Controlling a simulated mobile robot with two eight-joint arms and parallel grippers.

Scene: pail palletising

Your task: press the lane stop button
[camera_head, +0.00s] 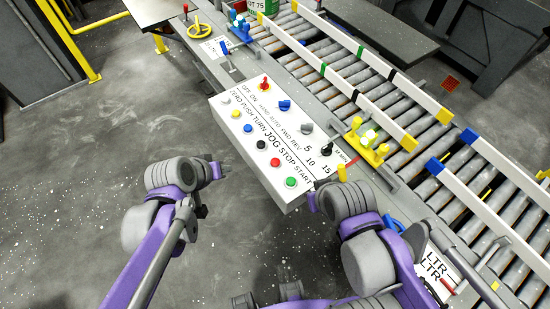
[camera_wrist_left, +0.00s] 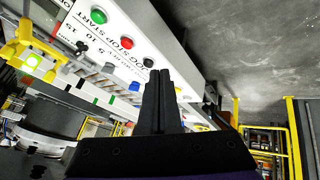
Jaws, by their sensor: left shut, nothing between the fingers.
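The lane stop button is the red button (camera_head: 275,162) marked STOP on the white sloping control panel (camera_head: 243,142). It sits between the black and green buttons. The red button also shows in the left wrist view (camera_wrist_left: 127,43), up and left of my fingertips. My left gripper (camera_wrist_left: 161,74) is shut and empty, its dark fingers side by side. In the head view my left gripper (camera_head: 214,170) is left of the panel, apart from the red button. My right gripper (camera_head: 313,201) is near the panel's lower right corner, mostly hidden by its own arm.
A green button (camera_head: 291,181), black button (camera_head: 260,144) and blue button (camera_head: 248,128) are in the same row. Knobs and a red switch (camera_head: 264,84) stand farther up the panel. The roller conveyor (camera_head: 380,95) runs behind it. The floor left of the panel is clear.

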